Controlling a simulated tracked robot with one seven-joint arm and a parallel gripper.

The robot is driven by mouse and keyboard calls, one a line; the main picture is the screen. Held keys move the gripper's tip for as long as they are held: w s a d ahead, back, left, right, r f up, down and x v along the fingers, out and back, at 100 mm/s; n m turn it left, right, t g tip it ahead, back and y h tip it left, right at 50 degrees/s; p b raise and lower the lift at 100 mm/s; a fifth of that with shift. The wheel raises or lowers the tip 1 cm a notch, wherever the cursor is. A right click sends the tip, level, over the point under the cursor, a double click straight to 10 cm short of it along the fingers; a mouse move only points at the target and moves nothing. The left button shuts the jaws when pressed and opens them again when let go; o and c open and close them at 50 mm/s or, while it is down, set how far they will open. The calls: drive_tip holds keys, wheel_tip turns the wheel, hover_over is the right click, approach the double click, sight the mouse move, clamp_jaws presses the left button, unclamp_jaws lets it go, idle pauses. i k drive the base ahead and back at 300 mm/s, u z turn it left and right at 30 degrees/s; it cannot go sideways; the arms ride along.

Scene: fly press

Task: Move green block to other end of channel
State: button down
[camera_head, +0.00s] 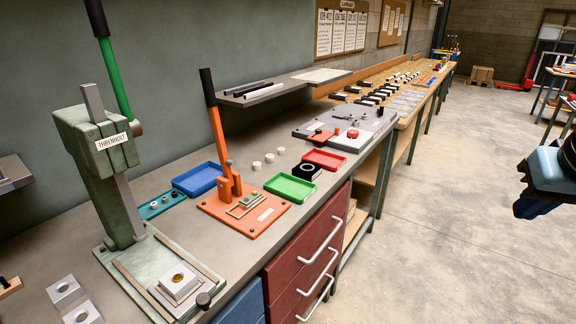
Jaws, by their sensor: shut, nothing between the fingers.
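I cannot single out the green block or the channel for certain. A small greenish piece (253,194) sits at the far end of a pale, narrow fixture (244,208) on the orange base of a lever press. The larger green press (95,150), labelled THRENHOLT, has two long rails on its base plate (128,268). Between them, near the front end, is a pale stepped block (180,285) with a brass disc on top.
A blue tray (183,190), a green tray (283,196) and a red tray (316,168) lie around the orange press (220,150). Light plates (62,292) lie at the front left. A teal strip (150,212) lies by the green press. The floor (440,250) right of the bench is clear.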

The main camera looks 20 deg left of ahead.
sight(251, 199)
drive_tip(key=u, duration=0.25)
drive_tip(key=i, duration=1.05)
drive_tip(key=u, duration=0.5)
